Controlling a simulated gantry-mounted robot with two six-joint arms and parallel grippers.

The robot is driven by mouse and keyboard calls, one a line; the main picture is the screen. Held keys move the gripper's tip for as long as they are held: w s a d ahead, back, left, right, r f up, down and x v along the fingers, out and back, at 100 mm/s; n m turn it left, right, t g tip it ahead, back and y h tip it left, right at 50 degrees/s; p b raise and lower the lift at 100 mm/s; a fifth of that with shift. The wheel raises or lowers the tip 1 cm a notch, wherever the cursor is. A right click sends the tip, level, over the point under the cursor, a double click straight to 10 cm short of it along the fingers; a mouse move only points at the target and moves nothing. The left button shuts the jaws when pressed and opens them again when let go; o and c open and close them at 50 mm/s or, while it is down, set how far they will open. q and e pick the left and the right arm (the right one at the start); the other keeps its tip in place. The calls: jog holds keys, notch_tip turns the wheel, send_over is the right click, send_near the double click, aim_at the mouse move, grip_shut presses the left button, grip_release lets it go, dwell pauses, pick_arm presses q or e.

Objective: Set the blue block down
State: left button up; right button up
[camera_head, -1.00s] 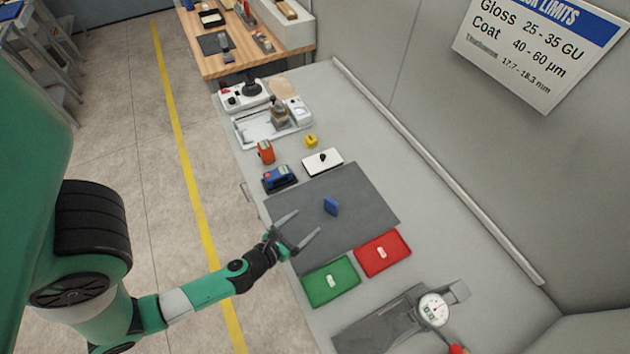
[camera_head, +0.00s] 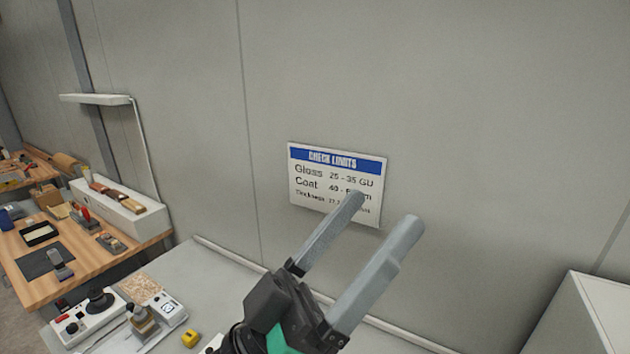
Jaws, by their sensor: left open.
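My left gripper (camera_head: 385,212) is raised close to the camera, in front of the wall. Its two grey fingers are spread apart with nothing between them. The blue block is not in view now. The part of the bench where it stood lies below the picture's edge. My right gripper is not in view.
A white sign (camera_head: 335,184) hangs on the grey wall, partly covered by my left fingers. The grey bench (camera_head: 215,270) shows at the bottom with a yellow item (camera_head: 190,338) and instruments (camera_head: 92,316). A wooden bench (camera_head: 90,250) stands at the left.

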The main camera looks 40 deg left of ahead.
pick_arm(q)
jog(key=s+a+r+t+y, duration=0.2)
jog(key=r+y, duration=0.3)
jog(key=r, duration=0.3)
jog(key=shift+s+a+y, duration=0.35)
jog(key=shift+s+y, duration=0.05)
jog(key=shift+s, duration=0.45)
jog(key=c, duration=0.6)
jog(key=shift+y, duration=0.3)
